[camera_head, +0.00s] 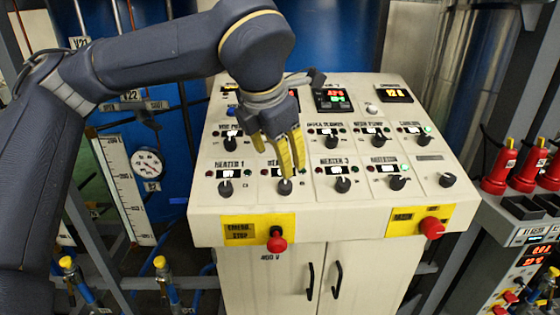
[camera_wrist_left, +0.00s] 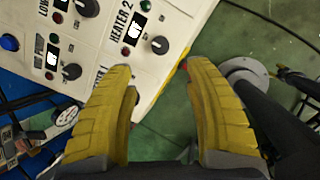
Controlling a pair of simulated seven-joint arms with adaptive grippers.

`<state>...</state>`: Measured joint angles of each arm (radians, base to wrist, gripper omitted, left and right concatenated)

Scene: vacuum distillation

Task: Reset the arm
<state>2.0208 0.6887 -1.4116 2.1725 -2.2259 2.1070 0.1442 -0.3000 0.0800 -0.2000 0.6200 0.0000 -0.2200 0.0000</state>
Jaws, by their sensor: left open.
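My left arm comes in from the left in the camera_head view. Its yellow-fingered left gripper (camera_head: 279,160) hangs over the control panel (camera_head: 355,208), in front of the HEATER 2 area. The fingers partly cover the HEATER 2 label, and the black HEATER 2 knob (camera_head: 285,187) shows just below the fingertips. In the camera_wrist_left view the left gripper (camera_wrist_left: 160,85) is open and empty, with the panel edge and green floor between its fingers. The HEATER 2 knob (camera_wrist_left: 159,45) is beyond the fingers there. My right gripper is not in view.
A red emergency stop button (camera_head: 277,241) and another red knob (camera_head: 432,228) stick out of the panel front. A pressure gauge (camera_head: 147,163) and white scale (camera_head: 122,190) are at left. Red devices (camera_head: 498,172) stand at right. Several knobs crowd the panel.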

